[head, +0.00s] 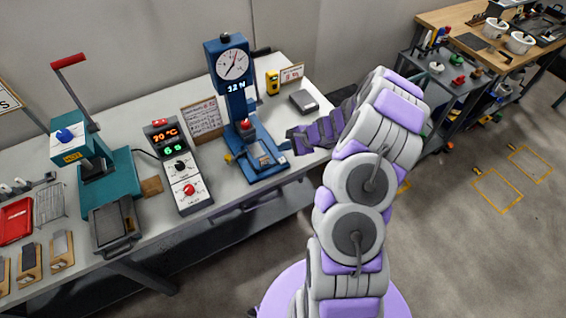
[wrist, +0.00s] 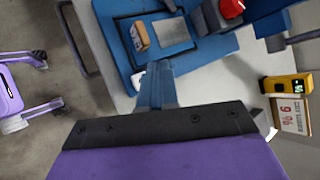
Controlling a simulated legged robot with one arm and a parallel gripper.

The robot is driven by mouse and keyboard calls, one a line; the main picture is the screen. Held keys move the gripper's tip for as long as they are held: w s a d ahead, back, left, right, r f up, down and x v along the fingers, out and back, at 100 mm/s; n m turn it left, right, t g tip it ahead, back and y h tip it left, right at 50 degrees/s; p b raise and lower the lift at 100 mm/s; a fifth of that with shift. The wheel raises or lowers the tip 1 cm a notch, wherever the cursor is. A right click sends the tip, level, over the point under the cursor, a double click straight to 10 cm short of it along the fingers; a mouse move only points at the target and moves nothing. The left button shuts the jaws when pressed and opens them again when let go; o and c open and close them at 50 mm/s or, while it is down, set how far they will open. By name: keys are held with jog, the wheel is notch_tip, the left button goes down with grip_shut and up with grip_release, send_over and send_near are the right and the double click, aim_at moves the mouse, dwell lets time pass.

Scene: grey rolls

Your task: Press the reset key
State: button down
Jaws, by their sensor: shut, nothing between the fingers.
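No key that I can read as "reset" shows; the labels are too small. A blue force tester (head: 228,80) with a round dial and a small display reading about 12 N stands on the bench. A red part (head: 245,122) sits on its column, and a red part also shows at the top of the wrist view (wrist: 231,8).
A teal press (head: 110,170) with a red-handled lever stands at left. A yellow meter (head: 272,84), a price-like card (head: 291,74) and a grey box (head: 304,101) lie behind my gripper. A sign (head: 202,118) stands between control box and tester. A tool cart (head: 450,85) is at right.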

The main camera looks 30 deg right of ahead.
aim_at(285, 161)
jog(key=f, duration=0.1)
jog(key=f+b, duration=0.1)
jog(key=shift+a+f, duration=0.35)
jog(key=shift+d+f+b, duration=0.15)
jog(key=shift+f+b, duration=0.3)
jog(key=shift+f, duration=0.1)
jog(key=shift+d+f, duration=0.1)
jog(key=shift+d, duration=0.3)
jog(key=shift+a, duration=0.4)
jog(key=shift+d, duration=0.25)
jog(key=shift+a, duration=0.1)
jog(key=shift+f, duration=0.35)
